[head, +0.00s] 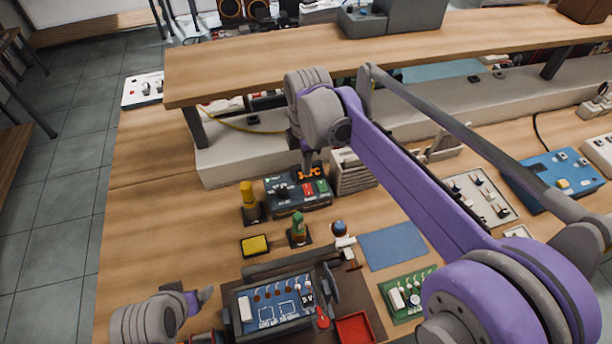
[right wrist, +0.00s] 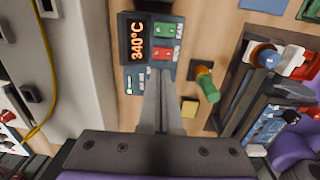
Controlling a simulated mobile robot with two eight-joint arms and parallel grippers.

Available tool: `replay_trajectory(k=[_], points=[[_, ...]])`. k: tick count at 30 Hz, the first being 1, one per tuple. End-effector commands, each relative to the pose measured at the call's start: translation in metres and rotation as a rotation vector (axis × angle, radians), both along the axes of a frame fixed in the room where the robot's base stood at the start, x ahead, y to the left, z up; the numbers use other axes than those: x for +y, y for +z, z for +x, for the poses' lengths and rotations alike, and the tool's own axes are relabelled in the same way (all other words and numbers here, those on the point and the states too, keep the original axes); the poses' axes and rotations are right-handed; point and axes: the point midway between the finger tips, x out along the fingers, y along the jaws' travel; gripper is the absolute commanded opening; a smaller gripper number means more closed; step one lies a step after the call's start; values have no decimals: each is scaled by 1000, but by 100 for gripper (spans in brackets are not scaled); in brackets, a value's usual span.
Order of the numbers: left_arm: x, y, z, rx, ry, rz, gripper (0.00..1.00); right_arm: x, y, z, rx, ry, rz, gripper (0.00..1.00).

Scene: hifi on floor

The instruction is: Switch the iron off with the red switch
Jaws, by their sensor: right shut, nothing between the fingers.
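The dark soldering station (head: 284,209) stands on the bench below the shelf. Its orange display (right wrist: 138,41) is lit and reads 340°C in the right wrist view. The red switch (right wrist: 161,54) sits beside a green switch (right wrist: 163,32) on its panel; the red switch also shows in the head view (head: 308,189). My right gripper (right wrist: 161,74) is shut and empty, its tips close to the red switch; I cannot tell if they touch it. My left gripper (head: 205,298) is at the lower left, away from the station; its finger opening is unclear.
A yellow-topped post (head: 248,193), a green-topped post (head: 298,226) and a yellow pad (head: 255,245) stand close to the station. A circuit board (head: 270,310) in a holder is in front. The wooden shelf (head: 270,70) overhangs behind.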

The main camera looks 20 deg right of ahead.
Motion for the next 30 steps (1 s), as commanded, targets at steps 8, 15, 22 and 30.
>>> replay_trajectory(k=[8, 15, 22, 30], points=[[0, 4, 1, -2, 0, 0, 82, 0, 32, 2, -8, 0, -2, 0], [0, 4, 1, -2, 0, 0, 82, -1, 33, 2, -9, -1, -2, 0], [0, -7, -2, 3, 0, 0, 82, -3, 38, -2, -25, -1, -1, 0], [0, -28, -6, 12, 0, 0, 82, -9, 64, -13, -80, -1, 2, 0]])
